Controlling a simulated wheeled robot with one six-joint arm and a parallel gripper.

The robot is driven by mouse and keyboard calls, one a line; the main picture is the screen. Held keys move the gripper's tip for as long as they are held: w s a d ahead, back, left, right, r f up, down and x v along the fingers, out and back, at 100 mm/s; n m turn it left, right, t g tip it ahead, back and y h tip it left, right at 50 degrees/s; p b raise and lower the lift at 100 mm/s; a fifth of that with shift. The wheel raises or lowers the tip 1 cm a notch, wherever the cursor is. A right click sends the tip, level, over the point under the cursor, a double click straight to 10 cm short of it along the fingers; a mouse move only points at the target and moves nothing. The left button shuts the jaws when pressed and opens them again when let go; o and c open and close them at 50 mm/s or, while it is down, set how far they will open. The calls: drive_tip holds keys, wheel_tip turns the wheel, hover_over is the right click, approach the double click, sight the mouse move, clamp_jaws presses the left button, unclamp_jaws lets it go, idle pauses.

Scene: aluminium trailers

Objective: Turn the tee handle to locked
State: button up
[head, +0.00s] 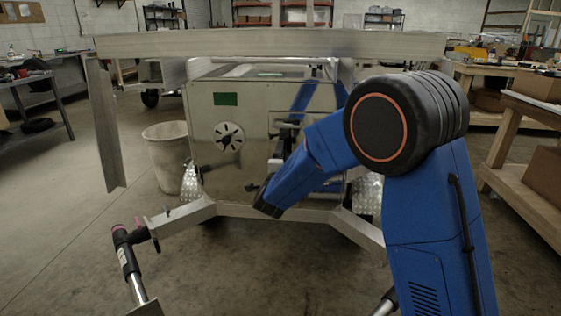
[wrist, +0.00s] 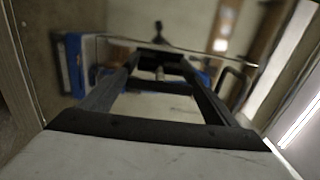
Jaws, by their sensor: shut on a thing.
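The trailer's front metal box (head: 225,165) stands behind the drawbar in the head view. My gripper (head: 284,135) is at its front face, right of a round pale disc, and is partly hidden by my blue forearm. In the wrist view my gripper's (wrist: 157,66) two long dark fingers converge on a small piece, which I take to be the tee handle (wrist: 158,74). The fingers are shut on it. Most of the handle is hidden by the fingers, and blur makes its angle impossible to tell.
The round disc (head: 229,137) with dark slots and a green label (head: 226,99) are on the box front. The angled drawbar (head: 185,214) and a coupling post (head: 128,255) lie in front. A pale bin (head: 167,155) stands left.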

drive_tip(key=shift+m, duration=0.3)
drive_tip(key=o, duration=1)
drive_tip(key=shift+s, duration=0.15)
drive_tip(key=s, duration=1.7)
drive_tip(key=shift+a, duration=0.25)
